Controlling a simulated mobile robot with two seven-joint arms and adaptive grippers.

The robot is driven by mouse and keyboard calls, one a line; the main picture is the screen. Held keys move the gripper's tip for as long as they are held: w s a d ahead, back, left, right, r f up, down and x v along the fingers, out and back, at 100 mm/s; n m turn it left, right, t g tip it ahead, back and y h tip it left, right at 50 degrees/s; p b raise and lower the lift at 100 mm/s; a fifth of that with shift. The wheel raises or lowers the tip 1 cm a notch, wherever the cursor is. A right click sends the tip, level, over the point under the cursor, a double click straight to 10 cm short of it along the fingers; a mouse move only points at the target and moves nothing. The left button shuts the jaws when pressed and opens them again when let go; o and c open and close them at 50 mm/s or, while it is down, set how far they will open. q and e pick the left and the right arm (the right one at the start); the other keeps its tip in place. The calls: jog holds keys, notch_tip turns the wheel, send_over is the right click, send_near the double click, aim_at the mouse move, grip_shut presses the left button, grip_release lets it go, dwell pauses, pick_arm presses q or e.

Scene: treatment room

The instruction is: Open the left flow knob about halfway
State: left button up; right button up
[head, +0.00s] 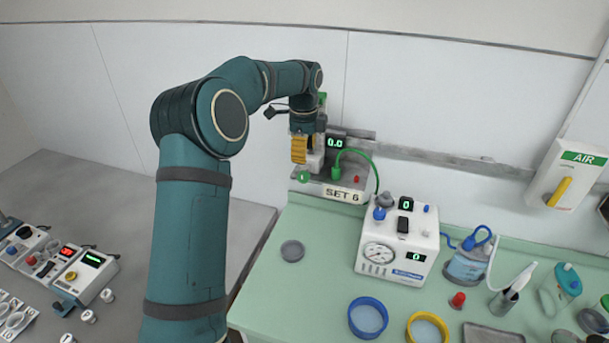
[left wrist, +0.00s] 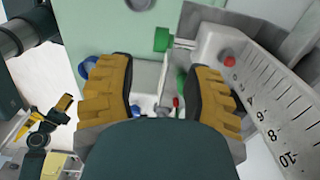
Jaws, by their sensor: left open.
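The left flow knob is a small green knob (head: 303,177) low on the flow unit at the wall, above the "SET 6" label (head: 343,193). My left gripper (head: 299,149) is just above the knob, pointing down. Its yellow fingers (left wrist: 160,95) are spread open with nothing held. A far gripper with yellow fingers, seemingly my right one (left wrist: 44,116), shows at the left wrist view's lower left; its fingers are apart.
A numbered scale (left wrist: 270,105) and a red piece (left wrist: 229,61) stand close beside the right finger. A green hose (head: 362,155) arches right of the unit. A white gauge box (head: 398,240), a blue ring (head: 368,317) and a yellow ring (head: 427,326) stand on the green bench.

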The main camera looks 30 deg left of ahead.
aim_at(304, 173)
pick_arm(q)
notch_tip(304, 173, down, 8)
jog(key=shift+w+f, duration=0.1)
jog(key=shift+f, duration=0.05)
dwell(0.3)
grip_shut()
